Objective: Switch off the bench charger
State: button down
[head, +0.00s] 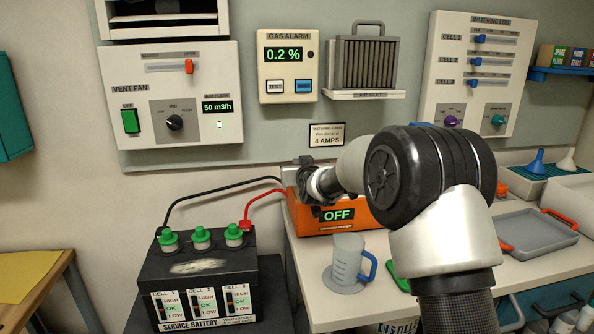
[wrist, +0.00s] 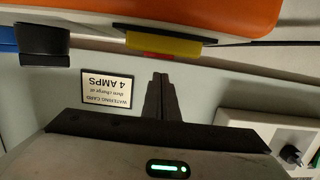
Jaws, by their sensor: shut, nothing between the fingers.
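The orange bench charger (head: 370,217) stands on the pale bench, and its display (head: 337,214) reads OFF in green. My gripper (wrist: 160,82) is shut and empty, with its fingers together. In the head view it is at the top left of the charger, and my arm hides much of the charger's upper part. In the wrist view, which is upside down, the charger's orange body (wrist: 150,14) fills the top edge. A yellow piece (wrist: 165,44) with a red strip sits by it, just beyond my fingertips; I cannot tell whether they touch.
A service battery (head: 200,285) stands left of the bench, with black and red leads running to the charger. A measuring jug (head: 346,262) stands in front of the charger. A grey tray (head: 540,233) lies to the right. Control panels, including the vent fan (head: 170,95), line the wall behind.

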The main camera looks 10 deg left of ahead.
jog(key=s+r, duration=0.1)
jog(key=s, duration=0.2)
jog(key=s+d+r, duration=0.1)
jog(key=s+r, duration=0.1)
jog(key=s, duration=0.1)
jog(key=s+d+r, duration=0.1)
jog(key=s+r, duration=0.1)
jog(key=s, duration=0.1)
jog(key=shift+d+p, duration=0.25)
jog(key=shift+p, duration=0.15)
jog(key=s+d+r+m+g+h, duration=0.1)
jog(key=s+d+g+h, duration=0.15)
jog(key=s+d, duration=0.6)
jog(key=s+d+g+h, duration=0.1)
jog(key=s+d+g, duration=0.3)
jog(key=s, duration=0.8)
jog(key=s+d+f+m+g, duration=0.1)
jog(key=s+d+f, duration=0.15)
jog(key=s, duration=0.45)
jog(key=s+d+f+g, duration=0.1)
jog(key=s+d, duration=0.2)
jog(key=s, duration=0.5)
jog(key=s+d+f+m+g, duration=0.1)
jog(key=s+d+f, duration=0.1)
jog(key=s, duration=0.5)
notch_tip(320, 180, up, 22)
jog(key=p, duration=2.2)
jog(key=shift+s+h, duration=0.3)
jog(key=shift+h, duration=0.15)
